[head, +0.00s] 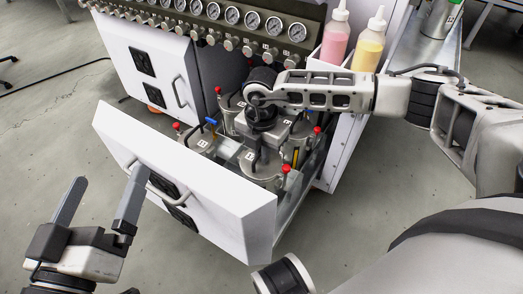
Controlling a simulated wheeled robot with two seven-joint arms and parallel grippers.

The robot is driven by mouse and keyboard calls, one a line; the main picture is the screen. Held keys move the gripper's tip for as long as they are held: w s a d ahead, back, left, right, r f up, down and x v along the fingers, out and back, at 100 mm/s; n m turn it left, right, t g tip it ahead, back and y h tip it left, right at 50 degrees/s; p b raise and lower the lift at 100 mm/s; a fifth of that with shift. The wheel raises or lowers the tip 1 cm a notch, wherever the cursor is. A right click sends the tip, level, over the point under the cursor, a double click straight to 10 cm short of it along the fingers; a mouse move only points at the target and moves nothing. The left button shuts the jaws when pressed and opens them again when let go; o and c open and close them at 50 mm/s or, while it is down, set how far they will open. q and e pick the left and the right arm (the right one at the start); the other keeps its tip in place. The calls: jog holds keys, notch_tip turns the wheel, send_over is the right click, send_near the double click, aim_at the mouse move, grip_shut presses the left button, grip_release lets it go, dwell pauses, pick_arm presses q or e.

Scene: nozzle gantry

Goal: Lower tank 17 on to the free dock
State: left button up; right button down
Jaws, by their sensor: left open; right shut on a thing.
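Several metal tanks with red knobs and small lid labels stand in the pulled-out drawer (185,185). My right gripper (255,155) reaches down over the drawer and is shut on a tank (262,172); its fingers and the grip are mostly hidden by the gripper body. I cannot read its number or tell whether its base touches the drawer floor. Another tank (200,142) is to its left, by a blue lever. The free dock is not clearly seen; tanks and my arm cover much of the drawer floor. My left gripper (108,180) is open and empty, in front of the drawer at left.
The drawer front is a tall white panel between my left gripper and the tanks. Above is a panel of gauges (232,15) and nozzles. Pink (335,40) and yellow (369,50) bottles stand behind my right arm.

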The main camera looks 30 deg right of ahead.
aim_at(261, 165)
jog(key=shift+w, duration=0.15)
jog(key=shift+f+b, duration=0.65)
jog(key=shift+f, duration=0.4)
jog(key=shift+f+b, duration=0.85)
jog(key=shift+f, duration=0.45)
jog(key=shift+f, duration=0.35)
dwell(0.3)
